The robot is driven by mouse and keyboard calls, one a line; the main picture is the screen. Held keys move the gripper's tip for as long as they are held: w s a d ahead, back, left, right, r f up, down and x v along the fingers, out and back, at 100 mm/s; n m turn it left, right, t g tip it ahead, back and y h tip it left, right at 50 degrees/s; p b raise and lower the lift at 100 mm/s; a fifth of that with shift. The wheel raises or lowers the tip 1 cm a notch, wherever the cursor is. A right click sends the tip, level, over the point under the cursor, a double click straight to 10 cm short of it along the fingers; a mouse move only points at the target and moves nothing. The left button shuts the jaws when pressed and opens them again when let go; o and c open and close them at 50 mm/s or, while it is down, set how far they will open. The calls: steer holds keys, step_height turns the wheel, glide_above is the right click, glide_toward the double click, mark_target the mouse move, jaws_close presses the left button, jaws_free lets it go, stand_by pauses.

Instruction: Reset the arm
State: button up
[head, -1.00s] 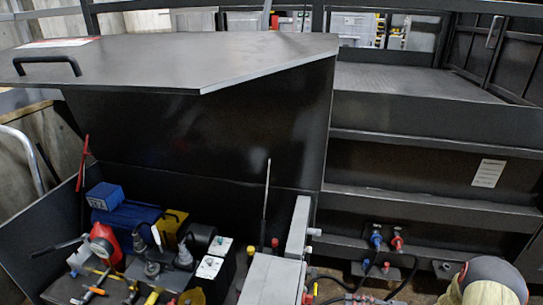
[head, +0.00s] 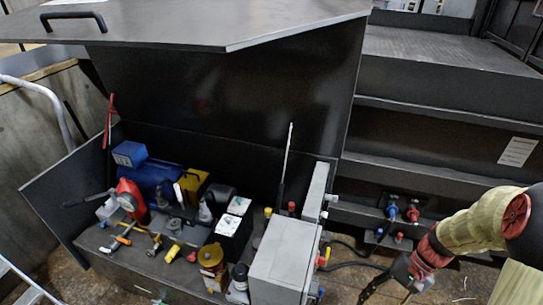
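My arm comes in at the right edge of the head view, in a beige sleeve with red joint parts. It bends down to my gripper (head: 385,294), which hangs low over the floor, right of the grey control box (head: 285,258). Its dark fingers look spread apart with nothing visible between them. The fingertips are small and near the bottom of the picture. The gripper is apart from the compactor's hydraulic unit.
The black lid (head: 200,22) of the hydraulic compartment stands raised. Inside are a blue motor (head: 150,175), a red part (head: 130,200) and several valves. Hoses (head: 355,262) run to couplings (head: 403,213) on the compactor, close to my gripper. A metal rail (head: 45,95) stands at left.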

steer(key=s+a+r+n+t+h, duration=0.1)
steer(key=a+r+n+t+h, duration=0.1)
steer(key=r, duration=0.6)
steer(key=s+a+r+n+t+h+p, duration=0.1)
steer(key=s+a+r+n+t+h, duration=0.1)
steer(key=r, duration=0.7)
steer(key=s+a+r+n+t+h, duration=0.1)
steer(key=a+r+n+t, duration=0.2)
steer(key=r, duration=0.5)
steer(key=a+t, duration=0.1)
steer(key=a, duration=0.1)
steer(key=shift+s+a+r+h, duration=0.15)
steer(key=shift+a+r+h, duration=0.15)
steer(key=shift+a+h, duration=0.1)
